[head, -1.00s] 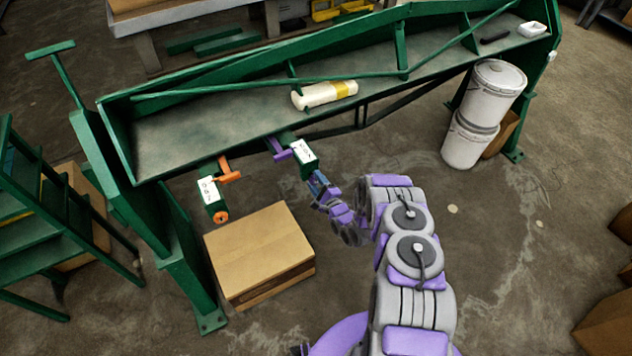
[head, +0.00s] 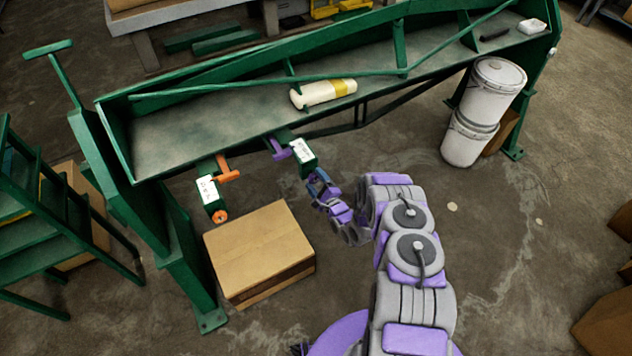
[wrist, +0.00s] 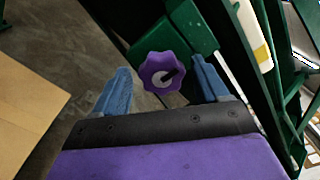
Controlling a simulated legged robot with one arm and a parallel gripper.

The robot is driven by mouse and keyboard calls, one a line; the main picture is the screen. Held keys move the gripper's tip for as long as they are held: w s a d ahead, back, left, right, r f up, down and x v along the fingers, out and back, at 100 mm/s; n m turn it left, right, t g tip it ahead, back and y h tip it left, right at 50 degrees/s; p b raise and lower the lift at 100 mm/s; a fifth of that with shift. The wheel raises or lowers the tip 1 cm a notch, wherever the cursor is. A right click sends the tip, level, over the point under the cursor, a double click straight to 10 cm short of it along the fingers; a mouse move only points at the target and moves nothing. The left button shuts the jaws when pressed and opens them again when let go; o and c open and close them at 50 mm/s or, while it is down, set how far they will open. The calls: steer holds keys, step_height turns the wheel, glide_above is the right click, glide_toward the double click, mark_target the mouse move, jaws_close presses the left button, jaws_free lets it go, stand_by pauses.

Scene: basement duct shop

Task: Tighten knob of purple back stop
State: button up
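The purple back stop (head: 279,150) is mounted on the front edge of the green machine, with a green block bearing a white label (head: 302,150). Its purple lobed knob (wrist: 164,73) shows in the wrist view, with a metal centre and a dark slot or pointer. My gripper (head: 322,188) is just in front of the block. In the wrist view its two blue fingers (wrist: 163,90) are spread apart, one on each side of the knob. I cannot tell whether either finger touches it. In the head view the knob is hidden by the gripper.
The orange back stop (head: 228,174) with its orange knob (head: 220,216) is to the left. A cardboard box (head: 260,252) stands on the floor below. A white bottle (head: 324,94) lies on the machine's bed. White buckets (head: 498,85) are stacked at right. Floor between is clear.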

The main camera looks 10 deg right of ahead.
steer(key=p+v, duration=0.1)
steer(key=v, duration=1.6)
steer(key=shift+s, duration=0.1)
